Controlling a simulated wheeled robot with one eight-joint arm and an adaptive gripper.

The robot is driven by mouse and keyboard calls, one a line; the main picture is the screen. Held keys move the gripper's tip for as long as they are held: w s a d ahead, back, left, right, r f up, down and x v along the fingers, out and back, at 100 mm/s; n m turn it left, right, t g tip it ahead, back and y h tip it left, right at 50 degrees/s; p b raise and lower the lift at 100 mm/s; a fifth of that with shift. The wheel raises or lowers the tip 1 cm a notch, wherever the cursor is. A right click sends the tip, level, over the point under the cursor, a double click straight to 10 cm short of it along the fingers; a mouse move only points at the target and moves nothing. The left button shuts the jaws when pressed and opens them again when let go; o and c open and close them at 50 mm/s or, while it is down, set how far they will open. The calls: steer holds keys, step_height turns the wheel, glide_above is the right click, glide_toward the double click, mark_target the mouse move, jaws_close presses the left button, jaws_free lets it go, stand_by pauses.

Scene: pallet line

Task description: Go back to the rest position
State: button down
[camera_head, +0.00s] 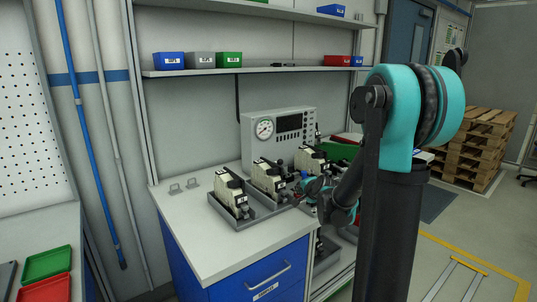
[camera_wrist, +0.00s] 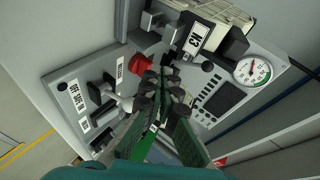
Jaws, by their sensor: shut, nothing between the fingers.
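My gripper (camera_wrist: 160,78) is shut and empty in the wrist view. The fingertips are too small to make out there.
Cream devices (camera_head: 232,190) stand in grey trays on the bench. Behind them is a grey gauge panel (camera_head: 285,138). A shelf (camera_head: 200,72) with small bins runs above. Stacked pallets (camera_head: 480,145) stand at right. The bench's front left is clear.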

steer(key=s+d+f+n+g+h, duration=0.1)
steer(key=s+f+n, duration=0.3)
steer(key=s, duration=0.7)
steer(key=s+d+f+n+g+h, duration=0.1)
steer(key=s+d+f+n+g, duration=0.2)
steer(key=s, duration=0.9)
steer(key=s+d+f+n+g+h, duration=0.1)
steer(key=s+d+f+n+g, duration=0.1)
steer(key=s, duration=1)
step_height(320, 180, down, 3)
steer(key=n+g, duration=0.1)
steer(key=n, duration=0.2)
steer(key=shift+r+g, duration=0.15)
steer(key=shift+g, duration=0.25)
